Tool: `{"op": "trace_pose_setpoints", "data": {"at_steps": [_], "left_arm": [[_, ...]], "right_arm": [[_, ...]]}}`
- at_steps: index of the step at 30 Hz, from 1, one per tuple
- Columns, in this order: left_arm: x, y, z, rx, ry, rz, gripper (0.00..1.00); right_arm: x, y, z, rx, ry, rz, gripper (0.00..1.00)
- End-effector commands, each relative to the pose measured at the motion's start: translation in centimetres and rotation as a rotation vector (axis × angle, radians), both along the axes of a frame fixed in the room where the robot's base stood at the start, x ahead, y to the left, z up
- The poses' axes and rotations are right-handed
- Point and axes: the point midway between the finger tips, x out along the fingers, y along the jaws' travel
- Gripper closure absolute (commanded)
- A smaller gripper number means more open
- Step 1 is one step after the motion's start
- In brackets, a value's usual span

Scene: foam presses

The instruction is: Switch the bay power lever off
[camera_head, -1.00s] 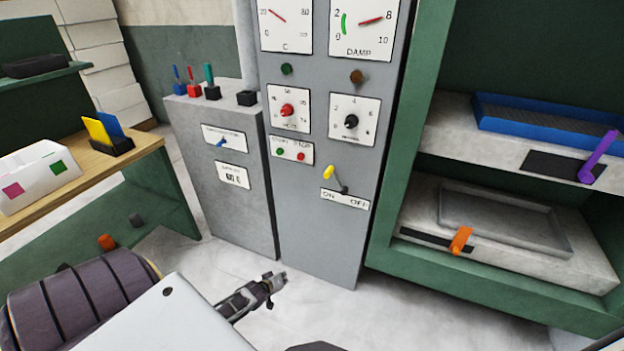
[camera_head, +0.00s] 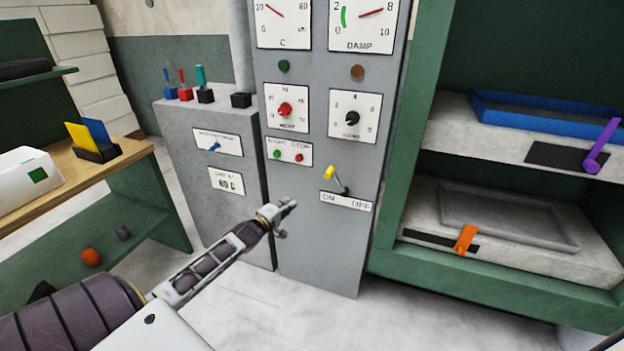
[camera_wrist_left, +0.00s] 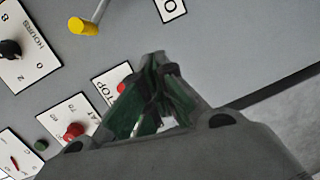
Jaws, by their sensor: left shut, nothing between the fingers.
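The bay power lever (camera_head: 337,181) is on the front of the grey cabinet, a yellow knob on a short metal arm. Its knob leans up and left, toward the ON side of the ON/OFF label (camera_head: 346,201) below it. In the left wrist view the yellow knob (camera_wrist_left: 83,26) shows at the upper left, left of the fingertips and apart from them. My left gripper (camera_head: 288,205) is shut and empty, below and left of the lever in the head view. It also shows in the left wrist view (camera_wrist_left: 157,62). My right gripper is out of view.
A lower grey cabinet (camera_head: 205,130) stands at left. The green press rack (camera_head: 395,235) with its trays stands close at right.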

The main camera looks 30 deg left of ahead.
Motion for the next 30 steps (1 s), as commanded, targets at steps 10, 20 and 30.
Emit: {"op": "trace_pose_setpoints", "data": {"at_steps": [10,20,30], "left_arm": [[1.3,-0.8,7.0,-0.166,-0.143,-0.042,1.00],[1.4,-1.0,8.1,-0.192,-0.160,-0.051,1.00],[1.6,-0.9,8.0,-0.191,-0.160,-0.050,1.00]], "right_arm": [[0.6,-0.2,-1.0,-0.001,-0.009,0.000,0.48],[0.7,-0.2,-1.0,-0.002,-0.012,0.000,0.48],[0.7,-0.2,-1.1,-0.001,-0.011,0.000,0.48]]}}
